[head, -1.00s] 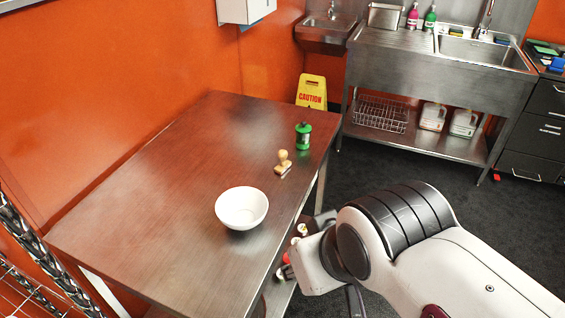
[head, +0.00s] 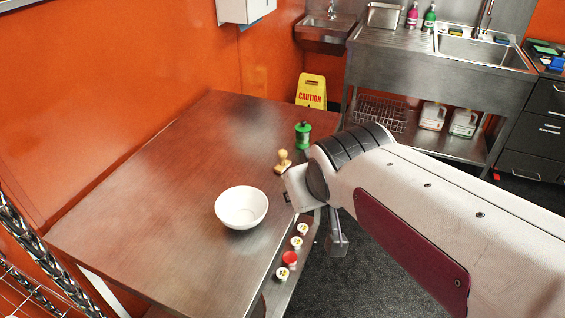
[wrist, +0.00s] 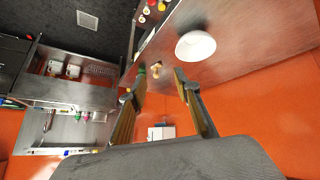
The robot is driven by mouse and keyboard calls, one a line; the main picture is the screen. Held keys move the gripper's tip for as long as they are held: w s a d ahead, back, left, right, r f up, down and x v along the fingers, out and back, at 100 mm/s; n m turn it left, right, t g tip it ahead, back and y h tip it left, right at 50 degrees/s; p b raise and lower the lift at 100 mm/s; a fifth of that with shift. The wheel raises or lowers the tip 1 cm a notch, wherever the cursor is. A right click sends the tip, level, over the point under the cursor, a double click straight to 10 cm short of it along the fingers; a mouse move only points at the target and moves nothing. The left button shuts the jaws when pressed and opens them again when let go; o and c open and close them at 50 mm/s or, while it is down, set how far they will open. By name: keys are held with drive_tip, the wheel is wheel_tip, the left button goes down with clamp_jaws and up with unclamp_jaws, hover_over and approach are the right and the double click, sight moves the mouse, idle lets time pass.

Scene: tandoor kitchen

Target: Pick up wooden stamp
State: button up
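The wooden stamp (head: 283,161) stands upright near the right edge of the steel table (head: 150,190). It has a round knob handle on a flat base. In the wrist view the stamp (wrist: 156,63) shows beyond the fingertips, roughly in line with the gap between them. My gripper (wrist: 158,82) is open and empty, with its two fingers spread wide apart. In the head view my arm's end is beside the table's right edge, close to the stamp. The fingers are not clearly visible there.
A white bowl (head: 241,207) sits in front of the stamp and a green grinder-like object (head: 303,135) behind it. Several small round-topped items, one a red item (head: 290,258), are on a lower shelf. The table's left side is clear. A yellow caution sign (head: 311,91) stands behind.

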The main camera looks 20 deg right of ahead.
drive_tip(key=w+d+t+h, duration=0.1)
drive_tip(key=w+d, duration=0.2)
drive_tip(key=w, duration=0.4)
drive_tip(key=w+d+t, duration=0.1)
drive_tip(key=w+d, duration=0.3)
drive_tip(key=w, duration=0.3)
drive_tip(key=n+t+y, duration=0.4)
drive_tip(key=t+y, duration=0.1)
hover_over(284, 161)
drive_tip(key=s+d, duration=0.3)
drive_tip(key=s, duration=0.1)
wheel_tip(284, 161, down, 13)
drive_tip(key=f+y, duration=0.1)
drive_tip(key=f, duration=0.2)
drive_tip(key=s+f+t+y, duration=0.1)
drive_tip(key=f, duration=0.2)
drive_tip(key=f+y, duration=0.1)
drive_tip(key=f, duration=0.2)
drive_tip(key=shift+s+n+y, duration=0.3)
drive_tip(key=shift+n, duration=0.1)
drive_tip(key=shift+s+f+y, duration=0.4)
drive_tip(key=shift+f+y, duration=0.1)
drive_tip(key=shift+f, duration=0.05)
drive_tip(key=shift+x, duration=1.3)
drive_tip(key=shift+a, duration=0.1)
